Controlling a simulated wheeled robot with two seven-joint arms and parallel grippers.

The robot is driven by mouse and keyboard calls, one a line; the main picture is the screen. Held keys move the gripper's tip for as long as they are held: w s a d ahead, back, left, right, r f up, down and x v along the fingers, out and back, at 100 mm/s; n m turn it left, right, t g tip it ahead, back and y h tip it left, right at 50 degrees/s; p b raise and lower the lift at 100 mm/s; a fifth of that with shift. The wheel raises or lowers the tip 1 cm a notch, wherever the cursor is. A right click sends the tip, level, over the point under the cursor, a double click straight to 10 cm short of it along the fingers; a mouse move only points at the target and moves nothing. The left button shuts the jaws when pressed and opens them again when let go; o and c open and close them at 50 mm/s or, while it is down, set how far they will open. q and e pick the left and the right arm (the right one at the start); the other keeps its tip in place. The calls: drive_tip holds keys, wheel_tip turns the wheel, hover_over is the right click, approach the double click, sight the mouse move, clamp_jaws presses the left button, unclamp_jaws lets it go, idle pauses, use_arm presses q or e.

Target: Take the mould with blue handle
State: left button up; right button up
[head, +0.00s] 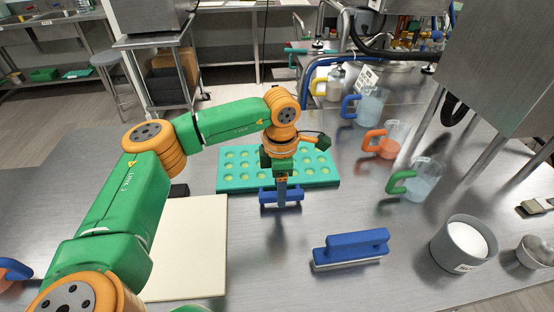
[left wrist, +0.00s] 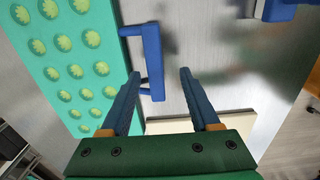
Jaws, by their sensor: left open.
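The mould (head: 328,183) is a teal tray with rows of round light-green cavities, flat on the steel table in the head view. It also shows at the left of the left wrist view (left wrist: 112,62). Its blue handle (left wrist: 153,62) sticks out from its near side. My left gripper (head: 282,202) points down at this handle and partly hides it in the head view. In the left wrist view the open fingers (left wrist: 159,73) appear either side of the handle's lower end, closer on the left. I cannot tell whether they touch it.
A blue-handled scraper (head: 350,248) lies at the front right. A cream board (head: 190,250) lies left of it. Jugs with blue (head: 369,104), orange (head: 391,138) and green handles (head: 420,181) stand at the right, with a grey pot (head: 463,243) of white contents nearer.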

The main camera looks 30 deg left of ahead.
use_arm(q)
drive_tip(key=shift+a+f, duration=0.1)
drive_tip(key=shift+f, duration=0.5)
drive_tip(key=shift+w+f, duration=0.35)
drive_tip(key=shift+w, duration=0.15)
drive_tip(key=shift+s+r, duration=0.1)
clamp_jaws()
idle(0.3)
